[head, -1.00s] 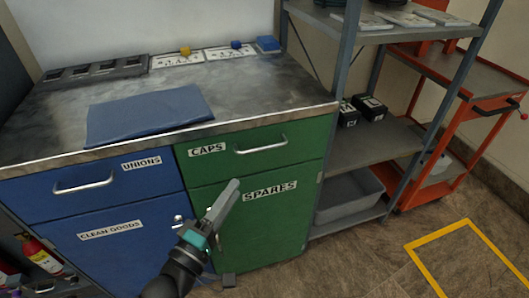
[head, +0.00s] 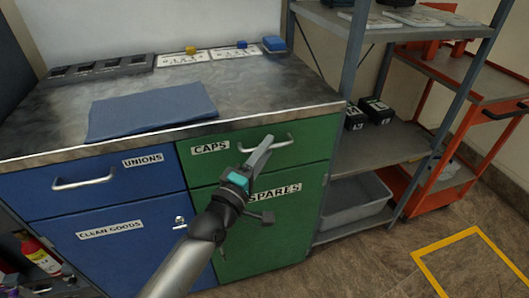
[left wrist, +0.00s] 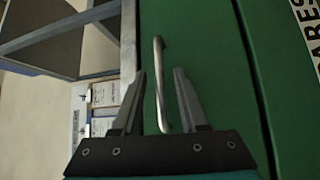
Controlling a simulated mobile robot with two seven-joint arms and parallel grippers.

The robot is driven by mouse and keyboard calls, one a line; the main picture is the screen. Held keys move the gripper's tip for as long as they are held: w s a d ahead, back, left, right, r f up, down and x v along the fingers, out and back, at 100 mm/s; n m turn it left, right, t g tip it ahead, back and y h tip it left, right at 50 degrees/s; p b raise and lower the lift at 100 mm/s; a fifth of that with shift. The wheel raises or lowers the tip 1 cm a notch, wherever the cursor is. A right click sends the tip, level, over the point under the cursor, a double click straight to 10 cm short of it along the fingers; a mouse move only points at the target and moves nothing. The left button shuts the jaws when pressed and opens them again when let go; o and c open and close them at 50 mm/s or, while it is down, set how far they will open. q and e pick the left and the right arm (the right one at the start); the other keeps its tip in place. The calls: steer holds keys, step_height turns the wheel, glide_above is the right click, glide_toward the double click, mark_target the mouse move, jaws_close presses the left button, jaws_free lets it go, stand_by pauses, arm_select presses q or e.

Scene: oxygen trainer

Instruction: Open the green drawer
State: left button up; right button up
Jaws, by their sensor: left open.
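The green drawer (head: 219,163), labelled CAPS, is closed under the right part of the worktop. Its silver bar handle (head: 280,144) shows in the head view, partly behind my left gripper (head: 262,150). In the left wrist view the handle (left wrist: 158,75) runs up between the two open fingers of the left gripper (left wrist: 160,95). The fingers stand on both sides of the handle's near part, with gaps. I cannot tell how deep the handle sits between them. My right gripper is not in view.
Below is a green door (head: 290,225) labelled SPARES. To the left is a blue drawer (head: 40,195) labelled UNIONS. A blue mat (head: 150,110) lies on the worktop (head: 250,88). A grey shelf rack (head: 395,140) stands close on the right, with an orange cart (head: 425,200) beyond.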

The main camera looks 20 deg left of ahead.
arm_select(q)
jaws_close()
stand_by(0.3)
stand_by(1.2)
